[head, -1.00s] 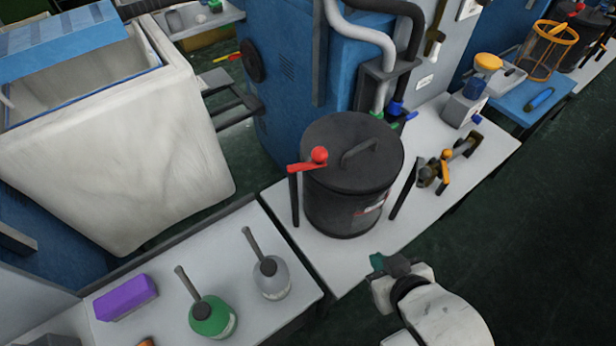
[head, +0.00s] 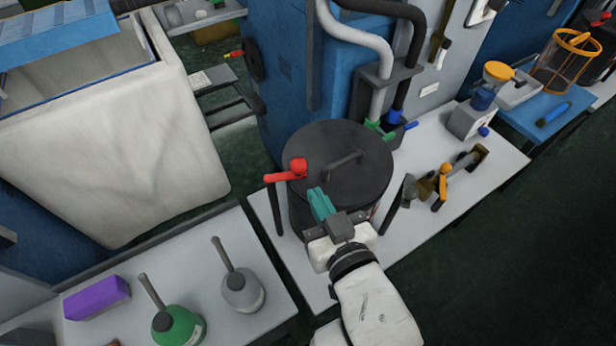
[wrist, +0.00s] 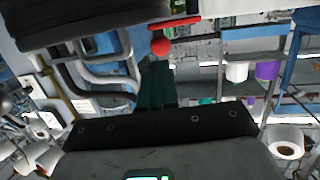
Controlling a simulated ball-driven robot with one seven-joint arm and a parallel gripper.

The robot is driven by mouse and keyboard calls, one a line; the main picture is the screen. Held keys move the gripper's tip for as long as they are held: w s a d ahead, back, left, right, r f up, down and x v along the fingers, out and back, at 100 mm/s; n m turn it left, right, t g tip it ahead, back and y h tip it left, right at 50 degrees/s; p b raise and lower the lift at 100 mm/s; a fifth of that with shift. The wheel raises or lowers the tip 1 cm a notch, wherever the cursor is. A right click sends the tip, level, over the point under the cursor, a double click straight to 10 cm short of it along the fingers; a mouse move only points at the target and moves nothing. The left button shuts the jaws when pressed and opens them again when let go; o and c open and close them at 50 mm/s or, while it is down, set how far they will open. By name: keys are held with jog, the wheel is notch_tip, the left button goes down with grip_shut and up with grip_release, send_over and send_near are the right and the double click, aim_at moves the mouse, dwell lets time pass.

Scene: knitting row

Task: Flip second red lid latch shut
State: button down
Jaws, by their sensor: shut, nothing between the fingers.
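A dark drum with a lid (head: 340,160) stands on the white bench. A red latch with a round knob (head: 290,172) sits at the left edge of its lid, its arm reaching out to the left over a dark post (head: 274,208). My gripper (head: 318,198), with teal fingers, is shut and empty at the front of the drum, a little right of and below the red knob in the head view. In the wrist view the red latch (wrist: 162,44) shows just beyond my fingertips (wrist: 155,70). Whether the fingers touch the drum cannot be told. My gripper hides part of the drum's front.
An orange-handled valve (head: 442,182) and a dark post stand to the right of the drum. A grey bottle (head: 243,292), a green bottle (head: 180,325) and a purple block (head: 96,297) are on the front left bench. Pipes (head: 378,100) rise behind.

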aim_at(302, 171)
jog(key=shift+x, duration=2.7)
jog(key=shift+w+p, duration=0.1)
jog(key=shift+p, duration=0.2)
jog(key=shift+w+d+p, duration=0.15)
jog(key=shift+w+p, duration=0.05)
jog(key=shift+w, duration=0.3)
jog(key=shift+w+d+p, duration=0.15)
jog(key=shift+w+d, duration=0.05)
jog(key=shift+w, duration=0.3)
